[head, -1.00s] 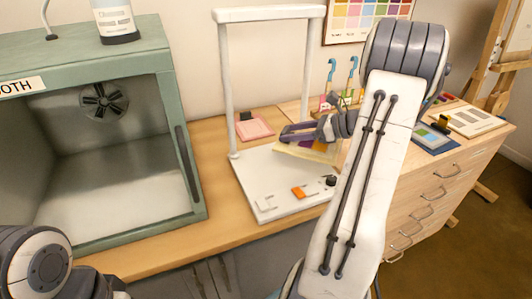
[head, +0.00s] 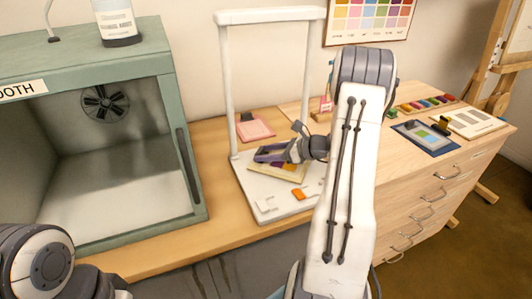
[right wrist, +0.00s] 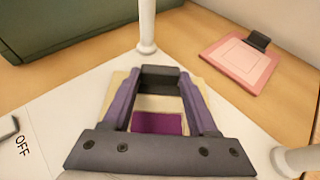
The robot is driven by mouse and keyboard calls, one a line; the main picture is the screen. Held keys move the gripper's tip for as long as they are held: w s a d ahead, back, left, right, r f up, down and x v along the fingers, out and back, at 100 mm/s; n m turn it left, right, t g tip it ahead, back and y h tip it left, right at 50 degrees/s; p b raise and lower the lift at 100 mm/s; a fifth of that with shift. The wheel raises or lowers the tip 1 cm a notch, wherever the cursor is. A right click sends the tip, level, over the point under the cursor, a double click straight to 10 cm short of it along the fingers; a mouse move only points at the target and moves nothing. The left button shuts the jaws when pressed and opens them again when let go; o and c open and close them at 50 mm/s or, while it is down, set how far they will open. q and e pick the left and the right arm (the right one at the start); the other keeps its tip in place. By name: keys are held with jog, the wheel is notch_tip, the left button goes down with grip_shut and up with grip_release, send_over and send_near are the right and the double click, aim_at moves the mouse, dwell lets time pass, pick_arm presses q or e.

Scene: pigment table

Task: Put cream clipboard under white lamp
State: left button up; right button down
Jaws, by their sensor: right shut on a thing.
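The white lamp (head: 227,100) has two upright posts, a top bar and a flat white base with an orange switch. Its posts also show in the right wrist view (right wrist: 146,28). My right gripper (head: 270,154) is shut on the cream clipboard (head: 289,174), whose purple patch shows between the fingers in the right wrist view (right wrist: 157,123). The clipboard is over the lamp's base, between the posts and toward the back. I cannot tell whether it touches the base. My left gripper is out of view; only part of my left arm shows at the lower left.
A pink clipboard (head: 256,129) lies behind the lamp's base. A green booth (head: 165,70) stands to the left. A blue clipboard (head: 425,138) and another cream-coloured board (head: 470,123) lie on the drawer cabinet at right. Wooden table is bare in front of the base.

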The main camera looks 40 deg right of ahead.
jog(key=shift+f, duration=0.15)
jog(key=shift+c, duration=0.9)
grip_release()
jog(key=shift+r, duration=0.2)
notch_tip(320, 180, up, 5)
send_over(300, 167)
jog(key=shift+f+b, duration=0.2)
jog(key=shift+b, duration=0.15)
jog(key=shift+a, duration=0.1)
